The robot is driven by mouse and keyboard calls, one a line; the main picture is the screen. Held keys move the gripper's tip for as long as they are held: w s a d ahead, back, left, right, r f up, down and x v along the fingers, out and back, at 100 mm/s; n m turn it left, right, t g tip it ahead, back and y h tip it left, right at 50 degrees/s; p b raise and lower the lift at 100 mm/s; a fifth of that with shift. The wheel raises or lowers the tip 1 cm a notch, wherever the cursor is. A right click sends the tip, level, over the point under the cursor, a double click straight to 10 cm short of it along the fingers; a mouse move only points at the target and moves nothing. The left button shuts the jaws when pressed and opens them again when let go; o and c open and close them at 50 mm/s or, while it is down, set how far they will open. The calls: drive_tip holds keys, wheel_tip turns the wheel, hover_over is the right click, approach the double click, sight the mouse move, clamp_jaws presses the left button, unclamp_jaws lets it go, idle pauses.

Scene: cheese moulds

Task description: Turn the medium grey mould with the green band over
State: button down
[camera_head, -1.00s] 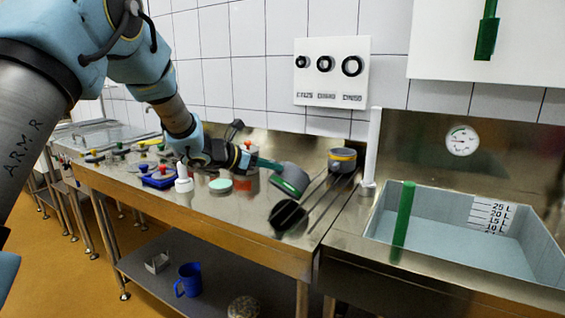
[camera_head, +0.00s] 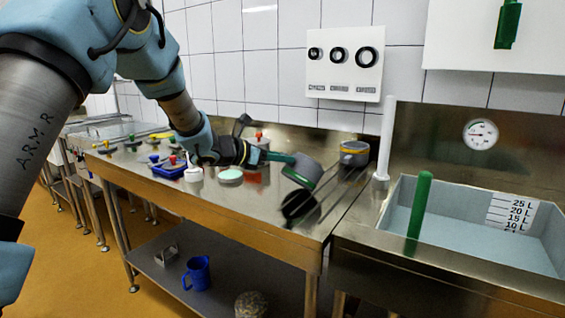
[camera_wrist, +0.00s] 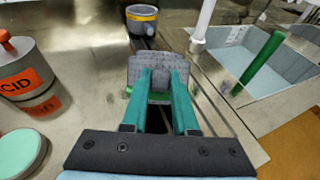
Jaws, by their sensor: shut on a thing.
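The grey mould with the green band (camera_head: 304,169) is held tilted above the steel table. Its green band (camera_head: 297,178) is on the lower side, and a dark reflection lies on the steel below it. My gripper (camera_head: 287,159) reaches it from the left, with its teal fingers shut on it. In the wrist view the mould (camera_wrist: 160,66) sits at the tips of my gripper (camera_wrist: 162,82), with its ridged grey surface showing. A little of the green band shows at its lower left. The mould's opening cannot be made out.
A grey mould with a yellow band (camera_head: 353,158) stands behind to the right. A white post (camera_head: 386,140), a basin (camera_head: 470,205) and a green upright bar (camera_head: 419,205) are further right. An ACID pot (camera_wrist: 22,70) and a mint-topped tub (camera_wrist: 18,150) stand left of my gripper.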

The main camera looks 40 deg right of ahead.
drive_tip(key=shift+a+f+h+b, duration=0.15)
drive_tip(key=shift+f+h+b, duration=0.2)
drive_tip(key=shift+b, duration=1.2)
drive_tip(key=shift+r, duration=0.1)
drive_tip(key=c, duration=0.6)
unclamp_jaws()
drive_tip(key=f+b+v, duration=0.1)
drive_tip(key=b+v, duration=0.3)
drive_tip(key=v, duration=0.3)
drive_tip(key=shift+f+b, duration=0.3)
drive_tip(key=shift+f, duration=0.05)
drive_tip(key=shift+a+r, duration=0.1)
drive_tip(key=shift+a, duration=0.05)
